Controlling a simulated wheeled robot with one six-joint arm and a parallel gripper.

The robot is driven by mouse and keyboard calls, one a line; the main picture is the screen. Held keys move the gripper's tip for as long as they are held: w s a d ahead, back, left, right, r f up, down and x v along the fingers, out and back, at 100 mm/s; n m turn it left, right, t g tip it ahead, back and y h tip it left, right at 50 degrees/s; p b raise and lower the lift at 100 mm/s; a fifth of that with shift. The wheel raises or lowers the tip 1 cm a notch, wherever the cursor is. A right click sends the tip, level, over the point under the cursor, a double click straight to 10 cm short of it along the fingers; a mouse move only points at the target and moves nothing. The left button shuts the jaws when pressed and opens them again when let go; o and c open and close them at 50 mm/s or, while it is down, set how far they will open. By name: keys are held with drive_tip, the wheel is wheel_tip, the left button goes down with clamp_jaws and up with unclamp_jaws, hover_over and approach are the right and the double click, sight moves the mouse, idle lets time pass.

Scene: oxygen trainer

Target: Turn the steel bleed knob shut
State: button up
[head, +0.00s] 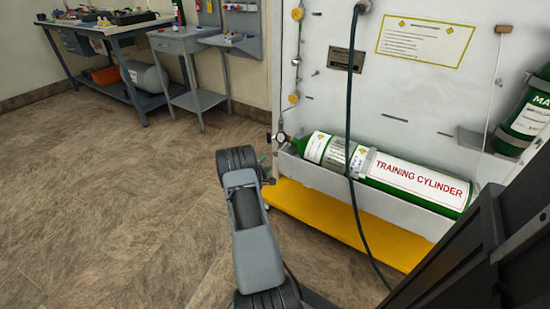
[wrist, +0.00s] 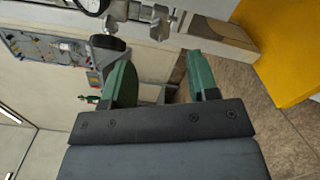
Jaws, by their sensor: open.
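In the wrist view, a steel wing-shaped knob (wrist: 161,22) on a metal fitting shows at the top middle, just beyond my fingertips. It looks like the bleed knob. My gripper (wrist: 158,58) is open, with two green fingers apart and nothing between them. The knob stands ahead of the gap, apart from both fingers. A round gauge (wrist: 92,4) is beside the fitting, cut by the top edge. In the head view, the gauge (head: 280,137) is at the valve end of the green training cylinder (head: 415,180); my arm mostly hides my gripper there.
A black round knob (wrist: 107,43) is close to my left finger. A yellow step (head: 345,225) lies below the cylinder's tray. A dark hose (head: 349,120) hangs in front of the white panel (head: 400,90). Open floor (head: 110,220) is at the left.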

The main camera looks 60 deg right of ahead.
sight(274, 155)
drive_tip(key=d+b, duration=0.2)
drive_tip(key=d, duration=0.6)
drive_tip(key=shift+d+b, duration=0.25)
drive_tip(key=shift+b, duration=0.05)
drive_tip(key=shift+c, duration=0.3)
drive_tip(key=c, duration=0.9)
drive_tip(key=shift+o, duration=0.2)
drive_tip(key=m, duration=0.4)
drive_tip(key=shift+m, duration=0.4)
drive_tip(key=shift+m+b, duration=0.55)
drive_tip(key=shift+m, duration=1.45)
